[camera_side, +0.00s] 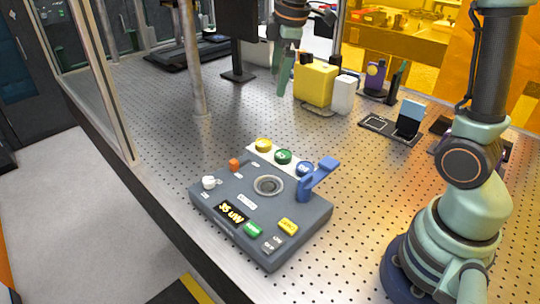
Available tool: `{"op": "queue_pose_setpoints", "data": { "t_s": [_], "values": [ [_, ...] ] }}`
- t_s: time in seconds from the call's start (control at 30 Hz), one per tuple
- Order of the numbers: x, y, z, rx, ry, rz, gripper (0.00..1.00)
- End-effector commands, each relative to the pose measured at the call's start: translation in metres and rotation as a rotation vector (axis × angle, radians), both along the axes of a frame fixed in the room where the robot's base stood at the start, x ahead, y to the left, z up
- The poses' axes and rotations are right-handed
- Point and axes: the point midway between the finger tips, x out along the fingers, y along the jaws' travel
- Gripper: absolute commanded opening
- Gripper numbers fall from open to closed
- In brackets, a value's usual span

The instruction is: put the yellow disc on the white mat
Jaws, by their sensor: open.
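The yellow disc (263,145) lies at the left end of a row with a green disc (283,156) and a blue disc (305,168). A flat white piece (251,153), seemingly the white mat, shows under and around this row, behind the grey instrument box. The discs and box hide part of it, and its full outline is hard to tell. My gripper (284,82) is open and empty. It hangs in the upper middle of the view, beyond the discs and apart from them, just left of a yellow box.
The yellow box (316,85) and a white block (344,94) stand at the back. A metal post (194,70) rises at left.

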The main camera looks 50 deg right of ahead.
Motion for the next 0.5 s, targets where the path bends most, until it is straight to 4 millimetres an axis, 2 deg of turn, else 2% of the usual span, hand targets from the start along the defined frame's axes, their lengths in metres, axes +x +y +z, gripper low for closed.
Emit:
{"op": "queue_pose_setpoints", "data": {
  "t_s": [0.03, 0.2, 0.4, 0.5],
  "values": [
    [-0.016, 0.005, 0.008, 0.019, -0.030, -0.073, 0.93],
    [-0.063, 0.017, 0.017, 0.102, -0.110, -0.337, 0.93],
    [-0.114, 0.027, 0.009, 0.225, -0.193, -0.625, 0.93],
    [-0.131, 0.030, 0.001, 0.280, -0.221, -0.736, 0.93]
  ]
}}
